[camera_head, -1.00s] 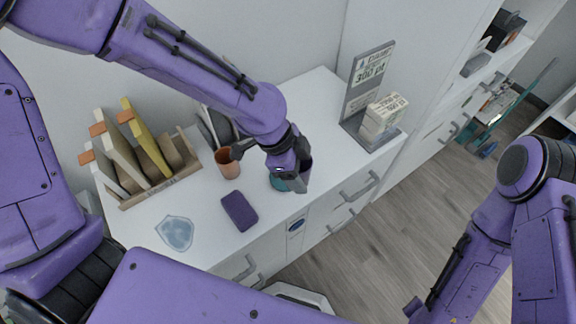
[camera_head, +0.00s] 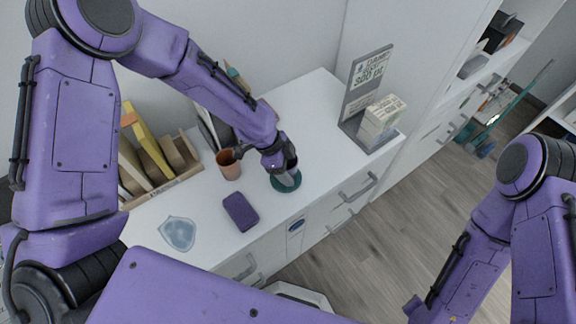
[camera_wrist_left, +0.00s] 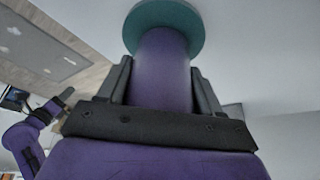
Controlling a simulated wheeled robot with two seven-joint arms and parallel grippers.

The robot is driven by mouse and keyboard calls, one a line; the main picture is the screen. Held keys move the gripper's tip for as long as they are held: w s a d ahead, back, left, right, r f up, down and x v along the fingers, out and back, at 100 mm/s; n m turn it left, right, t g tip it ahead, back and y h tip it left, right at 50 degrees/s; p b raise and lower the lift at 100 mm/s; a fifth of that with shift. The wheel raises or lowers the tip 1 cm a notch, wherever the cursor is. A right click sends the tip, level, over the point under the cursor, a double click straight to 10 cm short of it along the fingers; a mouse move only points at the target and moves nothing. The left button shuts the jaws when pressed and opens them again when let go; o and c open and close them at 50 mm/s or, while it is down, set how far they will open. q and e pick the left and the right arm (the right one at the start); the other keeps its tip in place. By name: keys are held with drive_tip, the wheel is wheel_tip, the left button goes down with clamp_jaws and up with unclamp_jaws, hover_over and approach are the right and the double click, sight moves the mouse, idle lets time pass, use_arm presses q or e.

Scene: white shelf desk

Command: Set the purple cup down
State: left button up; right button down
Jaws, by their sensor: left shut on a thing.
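My left gripper (camera_head: 281,166) is shut on the purple cup (camera_wrist_left: 165,70), whose side shows between the two dark fingers in the left wrist view. In the head view, the gripper mostly hides the cup. A round teal coaster (camera_head: 287,185) lies near the front edge of the white desk. It also shows in the left wrist view (camera_wrist_left: 163,22), at the far end of the cup. The cup stands over the coaster; I cannot tell whether they touch.
An orange-brown cup (camera_head: 229,165) stands close left of my left gripper. A dark purple case (camera_head: 240,211) and a pale blue shield-shaped item (camera_head: 178,233) lie at front left. Books in a rack (camera_head: 160,190) stand behind. A sign (camera_head: 366,85) and paper stack (camera_head: 381,118) stand at right.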

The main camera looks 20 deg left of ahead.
use_arm(q)
drive_tip(key=shift+s+f, duration=0.1)
drive_tip(key=shift+f, duration=0.05)
drive_tip(key=o, duration=1.1)
drive_tip(key=shift+o, duration=0.2)
drive_tip(key=shift+a+r, duration=0.15)
drive_tip(key=shift+r, duration=0.45)
drive_tip(key=v, duration=1.1)
drive_tip(key=shift+r+b, duration=0.15)
drive_tip(key=shift+b, duration=0.2)
